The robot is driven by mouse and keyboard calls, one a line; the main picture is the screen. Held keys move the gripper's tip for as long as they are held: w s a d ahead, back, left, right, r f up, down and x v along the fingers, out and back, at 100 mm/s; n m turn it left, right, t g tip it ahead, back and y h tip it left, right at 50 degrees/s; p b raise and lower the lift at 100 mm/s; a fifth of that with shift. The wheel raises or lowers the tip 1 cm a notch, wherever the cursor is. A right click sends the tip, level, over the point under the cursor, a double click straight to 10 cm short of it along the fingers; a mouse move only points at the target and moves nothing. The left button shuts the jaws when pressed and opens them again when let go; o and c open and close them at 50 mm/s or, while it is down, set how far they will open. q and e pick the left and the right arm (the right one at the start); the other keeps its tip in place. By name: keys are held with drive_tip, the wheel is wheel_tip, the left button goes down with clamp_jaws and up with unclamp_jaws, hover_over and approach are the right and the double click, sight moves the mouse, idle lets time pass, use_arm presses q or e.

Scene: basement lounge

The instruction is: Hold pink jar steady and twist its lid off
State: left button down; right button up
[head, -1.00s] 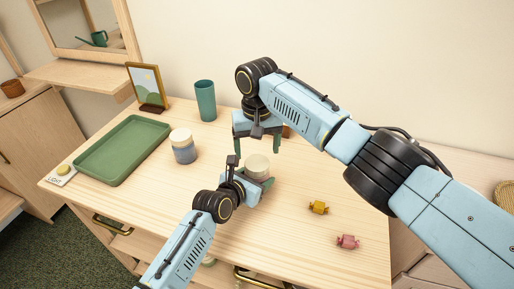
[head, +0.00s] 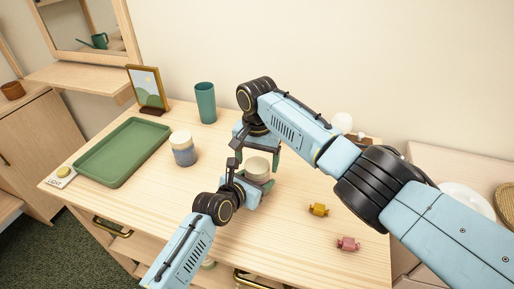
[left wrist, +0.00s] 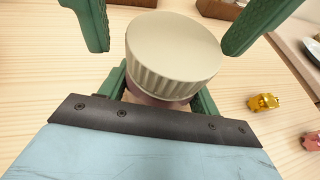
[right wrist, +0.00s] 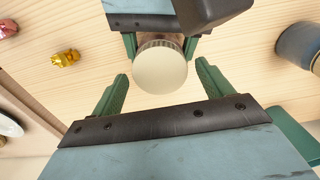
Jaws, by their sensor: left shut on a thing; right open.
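The pink jar's ribbed cream lid (head: 257,168) is on the jar at the middle of the table; it also shows in the left wrist view (left wrist: 172,48) and the right wrist view (right wrist: 160,68). Only a sliver of the pinkish jar body (left wrist: 150,99) shows under the lid; the rest is hidden. My left gripper (head: 262,184) is shut around the jar body, below the lid. My right gripper (right wrist: 163,73) is open, its green fingers on either side of the lid with gaps visible. In the left wrist view its fingers are at the upper left and right, apart from the lid.
A blue jar with a cream lid (head: 184,149) stands to the left, beside a green tray (head: 122,180). A teal cup (head: 205,103) and a picture frame (head: 147,88) are behind.

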drive_tip(key=shift+f, duration=0.55)
drive_tip(key=c, duration=1)
drive_tip(key=n, duration=0.6)
drive_tip(key=shift+n, duration=0.3)
drive_tip(key=o, duration=1.1)
drive_tip(key=shift+c, duration=0.2)
drive_tip(key=shift+a, duration=0.1)
